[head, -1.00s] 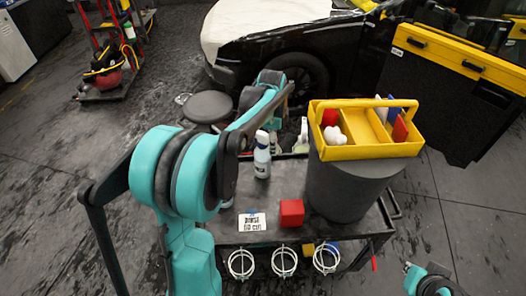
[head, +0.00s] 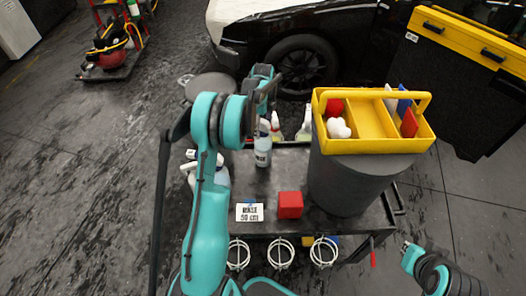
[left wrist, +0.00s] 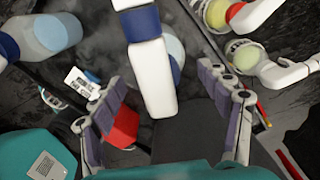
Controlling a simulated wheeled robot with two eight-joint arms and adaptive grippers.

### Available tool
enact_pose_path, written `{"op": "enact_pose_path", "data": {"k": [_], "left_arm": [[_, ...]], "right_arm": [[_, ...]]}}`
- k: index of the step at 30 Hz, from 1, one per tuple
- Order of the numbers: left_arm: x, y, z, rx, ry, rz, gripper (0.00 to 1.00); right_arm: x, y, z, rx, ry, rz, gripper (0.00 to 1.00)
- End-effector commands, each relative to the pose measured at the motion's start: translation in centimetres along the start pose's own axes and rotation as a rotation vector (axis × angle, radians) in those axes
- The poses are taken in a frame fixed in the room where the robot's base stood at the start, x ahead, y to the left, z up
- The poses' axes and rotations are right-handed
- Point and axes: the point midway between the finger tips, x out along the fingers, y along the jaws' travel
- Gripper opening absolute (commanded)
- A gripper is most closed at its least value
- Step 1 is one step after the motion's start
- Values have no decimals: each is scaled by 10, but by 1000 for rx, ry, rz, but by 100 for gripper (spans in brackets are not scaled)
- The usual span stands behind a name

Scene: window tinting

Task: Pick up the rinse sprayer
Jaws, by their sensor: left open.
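Several spray bottles stand on the cart. A white one with blue print (head: 262,150) is upright near its middle, and another with a blue band (head: 222,177) is partly hidden behind my left arm. I cannot read which is the rinse sprayer. My left gripper (head: 272,92) is above the back of the cart. In the left wrist view, its open fingers (left wrist: 165,105) lie on either side of a white sprayer head (left wrist: 152,75) with a blue collar; I cannot tell whether they touch it. My right gripper (head: 405,246) is at lower right, its jaws too small to judge.
The cart top (head: 270,182) holds a red block (head: 290,205), a printed card (head: 249,212) and a grey bucket (head: 350,185) under a yellow caddy (head: 385,145). White rings (head: 281,254) hang at the front. A black car (head: 270,35) and stool (head: 208,88) stand behind.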

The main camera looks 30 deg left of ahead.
Motion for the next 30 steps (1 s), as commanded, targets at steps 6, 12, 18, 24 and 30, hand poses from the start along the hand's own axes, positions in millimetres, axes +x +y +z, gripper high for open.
{"op": "enact_pose_path", "data": {"k": [6, 12, 18, 24, 30], "left_arm": [[23, 0, 0, -1, 0, 0, 76], [22, 0, 0, -1, 0, 0, 63], [22, 0, 0, -1, 0, 0, 10], [22, 0, 0, -1, 0, 0, 0], [19, 0, 0, -1, 0, 0, 0]], "right_arm": [[8, 0, 6, 0, 0, 0, 0], [7, 0, 5, 0, 0, 0, 0], [7, 0, 5, 0, 0, 0, 0], [8, 0, 5, 0, 0, 0, 0], [6, 0, 5, 0, 0, 0, 0]]}}
